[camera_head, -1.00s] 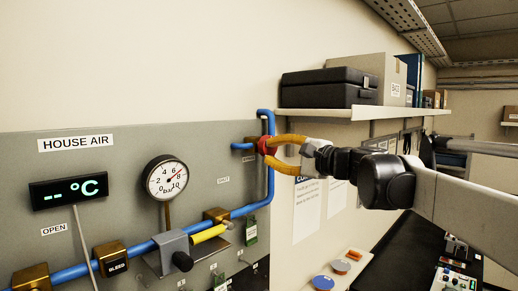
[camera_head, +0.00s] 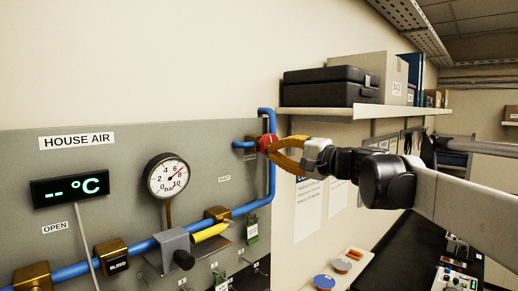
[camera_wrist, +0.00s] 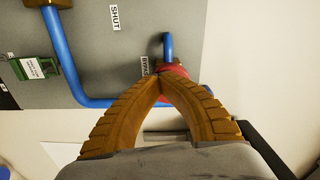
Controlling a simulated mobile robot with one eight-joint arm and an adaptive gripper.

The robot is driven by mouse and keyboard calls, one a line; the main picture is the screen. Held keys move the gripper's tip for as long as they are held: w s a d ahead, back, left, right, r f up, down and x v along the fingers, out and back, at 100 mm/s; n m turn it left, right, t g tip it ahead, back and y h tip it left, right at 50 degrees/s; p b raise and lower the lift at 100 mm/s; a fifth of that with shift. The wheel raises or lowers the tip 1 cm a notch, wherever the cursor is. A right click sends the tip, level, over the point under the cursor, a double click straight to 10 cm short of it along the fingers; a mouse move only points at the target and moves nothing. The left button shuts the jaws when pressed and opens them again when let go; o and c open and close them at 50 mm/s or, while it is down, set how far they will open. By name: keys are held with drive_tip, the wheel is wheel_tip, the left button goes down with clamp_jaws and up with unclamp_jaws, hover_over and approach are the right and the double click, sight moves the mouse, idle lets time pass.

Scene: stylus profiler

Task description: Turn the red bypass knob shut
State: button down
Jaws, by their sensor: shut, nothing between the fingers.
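The red bypass knob (camera_head: 265,143) sits on a brass fitting on the blue pipe at the panel's right edge. In the wrist view the knob (camera_wrist: 176,71) shows partly behind my fingertips, which hide much of it. My gripper (camera_head: 271,147) has bowed orange fingers and is right at the knob's front. In the wrist view the fingertips of my gripper (camera_wrist: 159,82) meet in a point, with nothing seen between them. I cannot tell whether they touch the knob.
The grey panel (camera_head: 110,180) carries a pressure gauge (camera_head: 168,176), blue pipes, a yellow lever (camera_head: 210,232) and a BYPASS label (camera_wrist: 145,66). A shelf (camera_head: 350,113) with a black case (camera_head: 328,87) and boxes is above my arm. A dark bench (camera_head: 400,250) is below.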

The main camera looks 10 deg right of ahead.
drive_tip(key=n, duration=0.4)
drive_tip(key=shift+w+d+f+n, duration=0.1)
drive_tip(key=shift+w+d+n, duration=0.15)
drive_tip(key=shift+n, duration=0.15)
drive_tip(key=n, duration=0.4)
drive_tip(key=shift+w+d+n, duration=0.15)
drive_tip(key=shift+d+n, duration=0.1)
drive_tip(key=shift+n, duration=0.15)
drive_tip(key=n, duration=0.4)
drive_tip(key=shift+w+d+r+n, duration=0.15)
drive_tip(key=shift+d+r+n, duration=0.1)
drive_tip(key=shift+n, duration=0.15)
